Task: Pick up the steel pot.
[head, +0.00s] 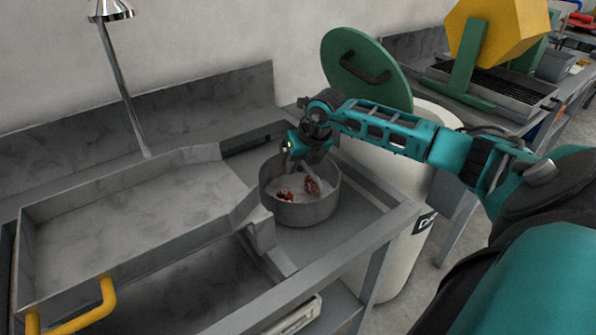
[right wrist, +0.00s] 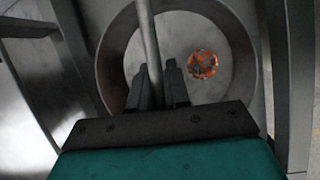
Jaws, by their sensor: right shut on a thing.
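The steel pot (head: 302,213) is round and grey, with reddish copper coils (head: 312,187) inside. It stands upright at the right end of the grey metal bench, and I cannot tell whether it touches the surface. My right gripper (head: 299,164) reaches down over the pot. In the right wrist view my gripper (right wrist: 161,84) is shut on a thin grey bar (right wrist: 147,35) that crosses above the pot (right wrist: 112,58), seemingly its handle. One orange-brown coil (right wrist: 203,64) shows on the pot's floor there. My left gripper is out of view.
A large shallow metal tray (head: 130,215) with a yellow handle (head: 100,305) lies left of the pot. A pale bin (head: 390,190) with a raised green lid (head: 366,68) stands to the right. A yellow drum (head: 500,35) is on the back right bench.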

